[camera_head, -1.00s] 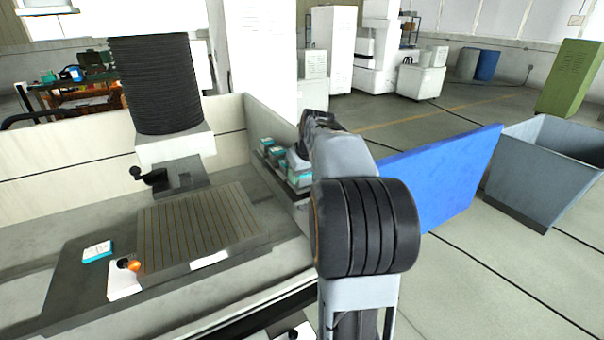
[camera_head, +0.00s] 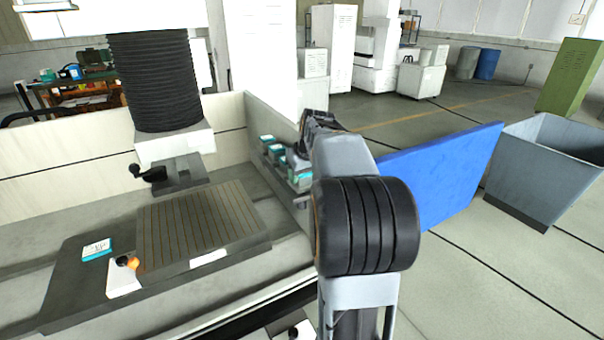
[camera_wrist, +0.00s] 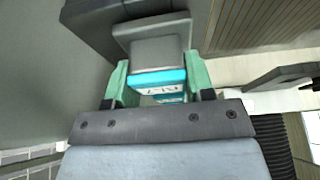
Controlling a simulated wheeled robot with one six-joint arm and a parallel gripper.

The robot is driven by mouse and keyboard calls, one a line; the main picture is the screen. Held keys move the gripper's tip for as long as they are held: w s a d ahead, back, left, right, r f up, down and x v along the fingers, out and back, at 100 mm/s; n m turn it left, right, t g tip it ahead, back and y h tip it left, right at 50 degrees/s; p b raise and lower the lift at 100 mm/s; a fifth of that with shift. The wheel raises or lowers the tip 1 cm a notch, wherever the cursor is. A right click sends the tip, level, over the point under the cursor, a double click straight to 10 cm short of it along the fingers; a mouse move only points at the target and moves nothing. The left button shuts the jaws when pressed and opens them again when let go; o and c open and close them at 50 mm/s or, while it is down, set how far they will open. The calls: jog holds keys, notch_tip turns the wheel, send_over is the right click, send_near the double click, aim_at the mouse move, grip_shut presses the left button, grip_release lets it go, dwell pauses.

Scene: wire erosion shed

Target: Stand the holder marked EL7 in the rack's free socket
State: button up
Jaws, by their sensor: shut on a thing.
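My gripper (camera_wrist: 158,85) has green fingers and is shut on a grey block-like holder (camera_wrist: 158,50) with a teal band and a white label. The label's marking appears upside down and I cannot read it surely. In the head view my forearm hides most of the gripper, which is at the rack by the side wall. The rack (camera_head: 297,190) carries several teal-and-white holders (camera_head: 268,141) in a row. Its free socket cannot be made out. In the wrist view a dark grey slab lies beyond the held holder; I cannot tell whether they touch.
A slotted plate (camera_head: 200,225) lies on the machine bed, with a white-and-teal marked piece (camera_head: 97,249) to its left. The machine head (camera_head: 155,85) hangs above. A blue panel (camera_head: 445,180) and a grey bin (camera_head: 545,170) stand to the right.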

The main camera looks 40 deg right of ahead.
jog(key=o, duration=1.3)
jog(key=v, duration=1.4)
jog(key=shift+w, duration=0.1)
